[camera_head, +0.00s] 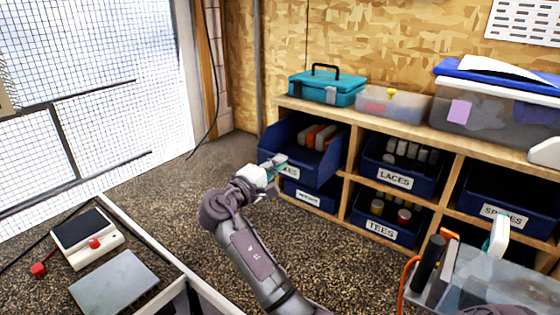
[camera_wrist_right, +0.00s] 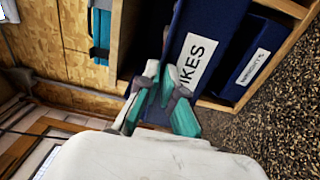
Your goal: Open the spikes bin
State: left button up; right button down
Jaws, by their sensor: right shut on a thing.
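The spikes bin (camera_head: 313,160) is a dark blue bin in the upper left cubby of the wooden shelf. It juts out from the cubby, and grey and orange items show inside it. Its white label is partly covered in the head view; "IKES" reads on the label (camera_wrist_right: 194,62) in the right wrist view. My right gripper (camera_head: 275,165) is at the bin's front, at the left end of the label. In the right wrist view its teal-padded fingers (camera_wrist_right: 160,90) are closed on the bin's front edge. My left gripper is not in view.
Below is a blue bin labelled weights (camera_head: 308,197). Bins labelled laces (camera_head: 395,180) and tees (camera_head: 381,227) stand to the right. A teal toolbox (camera_head: 327,88) sits on the shelf top. Speckled floor (camera_head: 215,165) is open left of the shelf. A clear box (camera_head: 455,285) is at bottom right.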

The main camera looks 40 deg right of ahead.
jog(key=c, duration=1.5)
grip_release()
jog(key=f, duration=0.3)
jog(key=shift+s+d+f+y, duration=0.15)
jog(key=shift+d+y, duration=0.05)
jog(key=shift+y, duration=0.1)
jog(key=shift+c, duration=0.2)
jog(key=o, duration=0.6)
jog(key=shift+d+f, duration=0.2)
jog(key=shift+d, duration=0.15)
jog(key=shift+c, duration=0.2)
jog(key=o, duration=0.8)
jog(key=shift+d+r, duration=0.1)
jog(key=shift+w+r, duration=0.2)
jog(key=shift+a, duration=0.35)
send_near(285, 169)
jog(key=v, duration=0.4)
jog(key=shift+w, duration=0.1)
jog(key=shift+d, duration=0.1)
